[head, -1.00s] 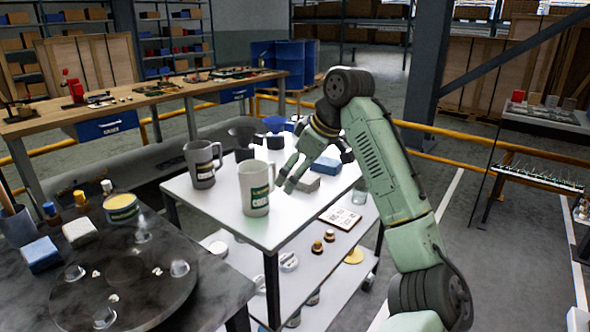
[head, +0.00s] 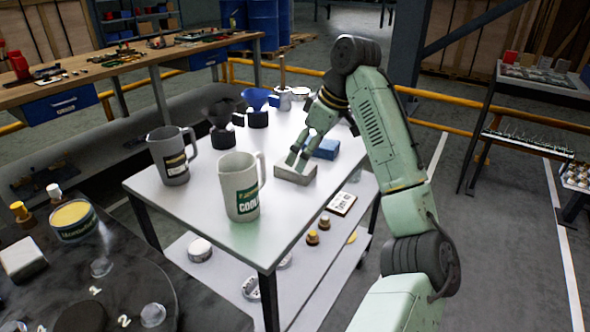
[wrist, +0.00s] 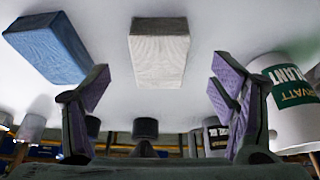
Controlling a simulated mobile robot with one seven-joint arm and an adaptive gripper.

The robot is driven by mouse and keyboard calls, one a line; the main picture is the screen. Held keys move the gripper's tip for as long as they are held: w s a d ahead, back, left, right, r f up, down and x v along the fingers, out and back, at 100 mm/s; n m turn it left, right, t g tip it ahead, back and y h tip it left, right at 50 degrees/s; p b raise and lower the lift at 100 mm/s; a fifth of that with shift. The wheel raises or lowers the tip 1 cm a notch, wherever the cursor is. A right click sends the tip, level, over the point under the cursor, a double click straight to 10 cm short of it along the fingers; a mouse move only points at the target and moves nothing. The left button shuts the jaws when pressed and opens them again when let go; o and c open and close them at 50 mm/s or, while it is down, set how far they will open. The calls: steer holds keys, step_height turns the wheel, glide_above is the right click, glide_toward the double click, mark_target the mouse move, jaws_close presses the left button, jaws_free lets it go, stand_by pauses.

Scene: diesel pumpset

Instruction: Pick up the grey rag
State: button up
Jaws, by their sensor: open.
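The grey rag (head: 296,173) is a folded, light grey block lying flat on the white cart top (head: 240,248). My gripper (head: 297,160) is over the cart just above the rag in the head view. In the wrist view, the rag (wrist: 159,52) lies ahead between my two spread fingers (wrist: 155,85), apart from both. My gripper is open and empty. A blue folded rag (head: 322,149) lies close behind the grey one, and to its left in the wrist view (wrist: 47,47).
A white coolant jug (head: 240,190) and a dark grey jug (head: 171,158) stand on the cart's left side. Dark funnels (head: 220,128) and small cans (head: 282,98) stand at the back. The cart top before the rag is clear.

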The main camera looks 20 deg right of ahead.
mark_target(295, 164)
steer(key=shift+w+p+x, duration=0.15)
steer(key=shift+p+x, duration=0.1)
steer(key=shift+x, duration=1.05)
steer(key=shift+w+p+x, duration=0.15)
steer(key=shift+p+x, duration=0.1)
steer(key=shift+x, duration=1.05)
steer(key=shift+a+r, duration=0.1)
steer(key=shift+a, duration=0.1)
steer(key=c, duration=1.2)
steer(key=shift+r, duration=0.1)
steer(key=shift+c, duration=0.2)
steer(key=shift+r, duration=0.5)
steer(key=shift+s+a+r+b, duration=0.1)
steer(key=shift+s+r+b, duration=0.2)
steer(key=shift+r, duration=0.25)
steer(key=shift+s+a+r+b, duration=0.15)
steer(key=shift+r+b, duration=0.15)
steer(key=shift+r, duration=0.25)
steer(key=s+a, duration=0.1)
steer(key=s, duration=0.3)
steer(key=s+a+r+b, duration=0.1)
steer(key=s+a, duration=0.1)
steer(key=s, duration=0.3)
steer(key=s+a+b, duration=0.1)
steer(key=s+a, duration=0.1)
steer(key=s, duration=0.3)
steer(key=shift+a+r, duration=0.25)
steer(key=shift+r, duration=0.05)
